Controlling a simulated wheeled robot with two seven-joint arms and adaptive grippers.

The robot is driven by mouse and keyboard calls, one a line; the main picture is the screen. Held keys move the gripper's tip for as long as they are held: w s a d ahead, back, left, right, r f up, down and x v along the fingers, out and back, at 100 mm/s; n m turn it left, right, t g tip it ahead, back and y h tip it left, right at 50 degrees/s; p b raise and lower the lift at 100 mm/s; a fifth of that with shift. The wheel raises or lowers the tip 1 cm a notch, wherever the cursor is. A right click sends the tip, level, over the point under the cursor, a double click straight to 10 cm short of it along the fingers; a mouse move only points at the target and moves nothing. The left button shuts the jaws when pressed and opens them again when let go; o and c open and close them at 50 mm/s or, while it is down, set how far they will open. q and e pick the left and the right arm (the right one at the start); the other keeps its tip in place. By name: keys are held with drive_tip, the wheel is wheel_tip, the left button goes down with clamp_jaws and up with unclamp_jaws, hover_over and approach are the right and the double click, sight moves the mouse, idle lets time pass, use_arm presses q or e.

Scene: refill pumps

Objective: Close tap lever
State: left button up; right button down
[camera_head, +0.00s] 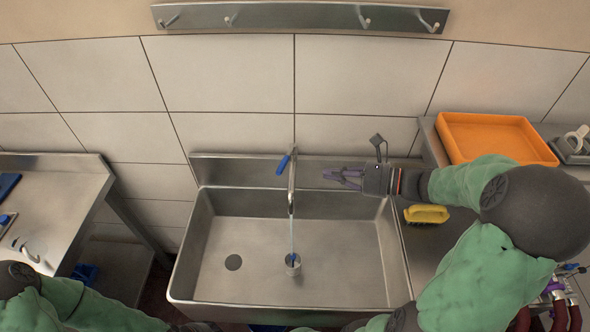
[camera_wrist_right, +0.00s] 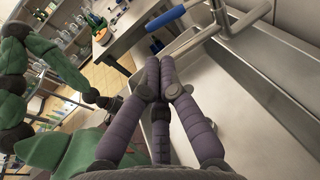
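The tap (camera_head: 291,190) stands at the back of the steel sink, with a blue lever (camera_head: 283,165) angled to its left. A thin water stream (camera_head: 291,235) falls from the spout into a small cup (camera_head: 293,267) in the basin. My right gripper (camera_head: 343,177) is right of the tap, apart from it, with its purple fingers pointing left. In the right wrist view its fingertips (camera_wrist_right: 158,66) are together and hold nothing; the blue lever (camera_wrist_right: 165,17) shows beyond them. My left arm reaches to the bottom edge in the head view; its fingers cannot be made out.
The sink rim (camera_head: 180,285) surrounds the basin. A yellow brush (camera_head: 427,214) lies on the right counter below my right wrist. An orange tray (camera_head: 490,133) is at the back right. A hook rail (camera_head: 300,16) is on the wall. A steel table (camera_head: 60,190) stands left.

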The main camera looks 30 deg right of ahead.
sight(287, 158)
drive_tip(key=b+x, duration=0.1)
drive_tip(key=x, duration=0.9)
drive_tip(key=shift+f, duration=0.15)
